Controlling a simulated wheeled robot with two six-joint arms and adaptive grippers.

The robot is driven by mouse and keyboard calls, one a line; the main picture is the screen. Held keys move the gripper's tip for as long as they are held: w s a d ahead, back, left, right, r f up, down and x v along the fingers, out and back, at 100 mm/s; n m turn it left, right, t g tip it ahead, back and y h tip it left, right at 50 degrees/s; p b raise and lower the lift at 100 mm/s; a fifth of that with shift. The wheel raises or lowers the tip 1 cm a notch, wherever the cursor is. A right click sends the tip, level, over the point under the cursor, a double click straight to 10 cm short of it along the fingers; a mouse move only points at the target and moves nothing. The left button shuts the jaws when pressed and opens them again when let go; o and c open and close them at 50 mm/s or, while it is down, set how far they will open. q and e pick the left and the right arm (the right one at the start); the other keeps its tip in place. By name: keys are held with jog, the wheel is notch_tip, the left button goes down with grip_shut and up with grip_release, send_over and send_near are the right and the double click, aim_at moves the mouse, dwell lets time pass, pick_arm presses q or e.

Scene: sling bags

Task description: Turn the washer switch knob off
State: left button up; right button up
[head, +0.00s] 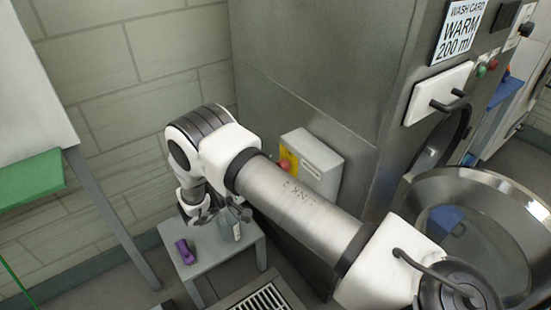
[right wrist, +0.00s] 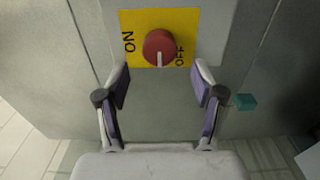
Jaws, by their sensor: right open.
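The red knob (right wrist: 159,46) sits on a yellow plate (right wrist: 185,20) in the right wrist view. ON is printed left of the knob and OFF right of it, both turned sideways. The knob's white pointer mark faces down in that picture. My right gripper (right wrist: 160,82) is open, its two purple-padded fingers apart below the knob, with nothing between them. In the head view the knob (head: 285,165) is on a pale switch box (head: 315,158) beside the washer. My right gripper (head: 232,210) is low and left of the box, partly hidden by its own wrist. My left gripper is not in view.
The big grey washer (head: 300,75) stands right of the box, its round door (head: 470,200) open. A floor grate (head: 265,298) lies in front.

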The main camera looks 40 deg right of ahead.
jog(key=a, duration=0.7)
jog(key=shift+w+a, duration=0.15)
jog(key=shift+w, duration=0.25)
